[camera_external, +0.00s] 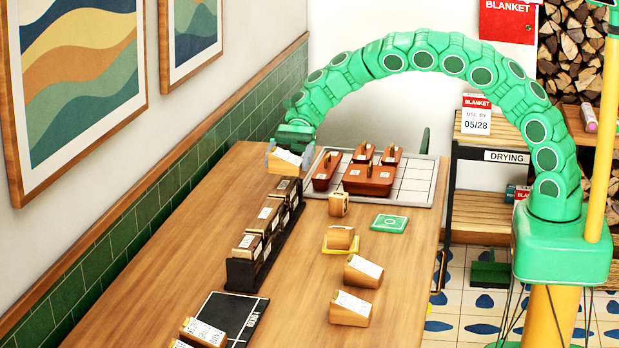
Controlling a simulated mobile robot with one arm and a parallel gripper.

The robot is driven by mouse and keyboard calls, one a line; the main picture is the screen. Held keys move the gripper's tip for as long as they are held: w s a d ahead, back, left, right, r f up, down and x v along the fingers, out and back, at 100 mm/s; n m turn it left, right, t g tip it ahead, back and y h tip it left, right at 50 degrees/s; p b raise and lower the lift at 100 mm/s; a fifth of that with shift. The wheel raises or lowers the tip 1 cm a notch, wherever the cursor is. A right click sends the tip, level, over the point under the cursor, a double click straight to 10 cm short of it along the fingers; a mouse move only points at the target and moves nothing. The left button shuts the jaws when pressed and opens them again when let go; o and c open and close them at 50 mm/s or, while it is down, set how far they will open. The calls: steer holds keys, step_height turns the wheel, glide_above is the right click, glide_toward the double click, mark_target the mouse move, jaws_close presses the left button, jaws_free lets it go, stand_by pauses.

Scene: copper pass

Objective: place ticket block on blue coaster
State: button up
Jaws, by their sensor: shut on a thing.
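My gripper (289,154) is at the far end of the table, at the end of my green arm's arc. It is shut on a wooden ticket block (283,166) with a white ticket on its sloped face. Whether the block touches the table is hard to tell. I see no blue coaster. A green coaster (402,224) lies bare on the table's right side. A yellow coaster (328,249) has another ticket block (340,238) on it. More ticket blocks stand nearby, one beyond the yellow coaster (338,205) and two nearer (362,271) (349,307).
A black rack (241,276) with several ticket blocks runs along the table's left-middle. A gridded tray (420,190) with several brown dishes (369,180) stands at the far right, close to my gripper. A black mat (238,312) lies near the front. The table's left strip is clear.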

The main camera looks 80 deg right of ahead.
steer(key=s+a, duration=0.5)
steer(key=a, duration=0.5)
steer(key=s+a+n+g, duration=0.1)
steer(key=s+a, duration=0.4)
steer(key=a, duration=0.5)
steer(key=s+a, duration=0.5)
steer(key=a, duration=0.5)
steer(key=s+a+r, duration=0.1)
steer(key=s+a, duration=0.8)
steer(key=s, duration=0.3)
steer(key=s+a, duration=0.9)
steer(key=s, duration=0.2)
steer(key=shift+m+t, duration=0.3)
steer(key=shift+w+a+f, duration=1.1)
steer(key=shift+a+f, duration=0.4)
steer(key=shift+a, duration=0.45)
steer(key=shift+w+a+f, duration=1.05)
steer(key=shift+a+f, duration=0.45)
steer(key=shift+a, duration=0.45)
steer(key=shift+w+a+f, duration=1.1)
steer(key=shift+a+f, duration=0.4)
steer(key=shift+a, duration=0.45)
steer(key=shift+a+f, duration=0.1)
steer(key=shift+w+a+f, duration=0.15)
steer(key=shift+a+f, duration=0.05)
steer(key=shift+f, duration=1.6)
